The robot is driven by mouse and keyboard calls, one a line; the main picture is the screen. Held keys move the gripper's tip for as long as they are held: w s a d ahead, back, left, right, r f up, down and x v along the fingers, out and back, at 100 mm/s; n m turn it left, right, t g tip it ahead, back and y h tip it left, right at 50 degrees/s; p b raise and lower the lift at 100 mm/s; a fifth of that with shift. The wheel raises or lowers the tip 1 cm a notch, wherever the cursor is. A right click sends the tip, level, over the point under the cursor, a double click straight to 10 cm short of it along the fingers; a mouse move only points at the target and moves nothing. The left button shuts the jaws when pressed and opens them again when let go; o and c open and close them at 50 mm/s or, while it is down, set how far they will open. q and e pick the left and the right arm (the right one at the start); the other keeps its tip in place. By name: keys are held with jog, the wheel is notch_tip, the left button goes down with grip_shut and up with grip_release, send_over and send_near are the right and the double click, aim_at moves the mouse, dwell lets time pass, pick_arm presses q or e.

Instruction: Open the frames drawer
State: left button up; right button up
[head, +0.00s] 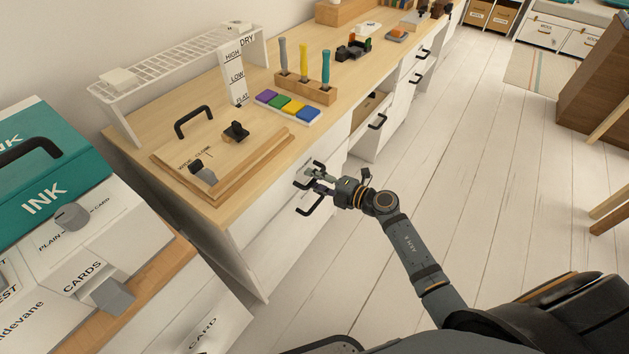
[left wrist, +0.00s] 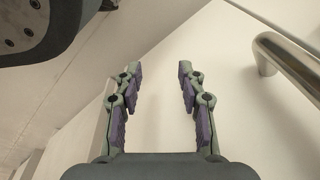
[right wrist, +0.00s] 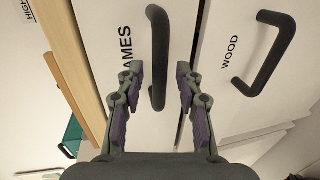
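The frames drawer (right wrist: 110,75) shows in the right wrist view, its white front lettered "AMES" with the start of the word cut off. Its dark bar handle (right wrist: 161,50) appears between the fingertips of my right gripper (right wrist: 158,70), which is open. In the head view my right gripper (head: 309,178) is at the white desk front below the tabletop edge and partly hides the handle there. Whether the fingers touch the handle I cannot tell. The drawer looks shut. My left gripper (left wrist: 157,75) is open and empty, seen only in the left wrist view.
The wood drawer (right wrist: 215,80) with its own dark handle (right wrist: 268,55) is beside the frames drawer. Farther along the desk, an open drawer (head: 368,140) sticks out. A wooden board (head: 215,165) and ink pads (head: 288,106) lie on the desktop. The floor (head: 480,190) at right is clear.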

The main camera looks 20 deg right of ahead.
jog(key=shift+w+a, duration=0.15)
grip_shut()
dwell(0.4)
